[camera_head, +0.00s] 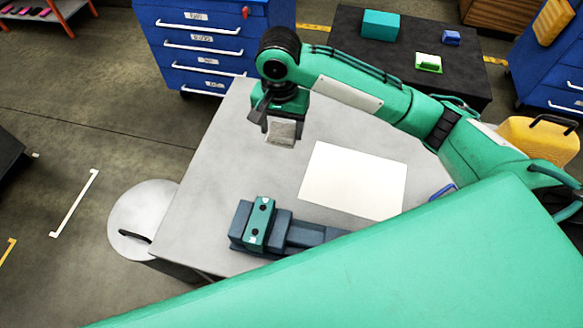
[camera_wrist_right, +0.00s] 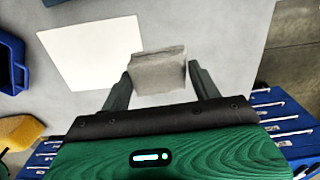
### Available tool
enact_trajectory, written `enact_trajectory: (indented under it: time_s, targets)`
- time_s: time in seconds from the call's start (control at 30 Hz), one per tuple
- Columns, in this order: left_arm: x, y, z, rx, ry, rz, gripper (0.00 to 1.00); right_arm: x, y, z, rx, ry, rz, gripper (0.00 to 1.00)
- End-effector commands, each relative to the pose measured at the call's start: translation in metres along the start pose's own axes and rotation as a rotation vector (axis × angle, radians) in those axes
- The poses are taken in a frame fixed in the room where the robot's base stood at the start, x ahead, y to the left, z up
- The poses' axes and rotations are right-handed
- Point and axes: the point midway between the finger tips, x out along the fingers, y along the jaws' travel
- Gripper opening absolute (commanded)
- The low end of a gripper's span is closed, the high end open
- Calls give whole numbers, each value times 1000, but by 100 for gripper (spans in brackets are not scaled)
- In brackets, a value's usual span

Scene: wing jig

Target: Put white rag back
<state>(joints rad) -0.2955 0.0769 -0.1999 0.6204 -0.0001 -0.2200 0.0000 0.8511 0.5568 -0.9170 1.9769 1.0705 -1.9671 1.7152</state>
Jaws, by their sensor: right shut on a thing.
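My right gripper (camera_head: 281,125) is shut on a greyish-white folded rag (camera_head: 282,133). It holds the rag over the grey table (camera_head: 220,150), near its back left part. In the right wrist view the rag (camera_wrist_right: 158,72) sits between the two fingers of the gripper (camera_wrist_right: 160,85). A white rectangular sheet (camera_head: 353,181) lies flat on the table, to the right of and nearer than the rag in the head view. The sheet also shows in the right wrist view (camera_wrist_right: 92,52). My left gripper is in neither view.
A dark blue vise with a green block (camera_head: 258,222) stands at the table's front. A round white lid (camera_head: 143,218) is beside the table's left edge. A blue drawer cabinet (camera_head: 200,45) and a black table (camera_head: 350,45) stand behind. The table's left part is clear.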

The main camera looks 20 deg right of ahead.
Motion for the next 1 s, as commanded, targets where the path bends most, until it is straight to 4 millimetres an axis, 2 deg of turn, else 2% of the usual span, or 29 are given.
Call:
enact_trajectory:
  time_s: [0.17,0.4,0.6,1.0]
  targets:
    - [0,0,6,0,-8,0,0,19,2,4,-6,-1,6,42]
    - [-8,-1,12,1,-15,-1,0,82,3,4,-5,-1,8,42]
    - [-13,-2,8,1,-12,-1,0,131,2,3,-5,1,5,42]
    - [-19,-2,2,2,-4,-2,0,180,2,3,-6,1,4,42]
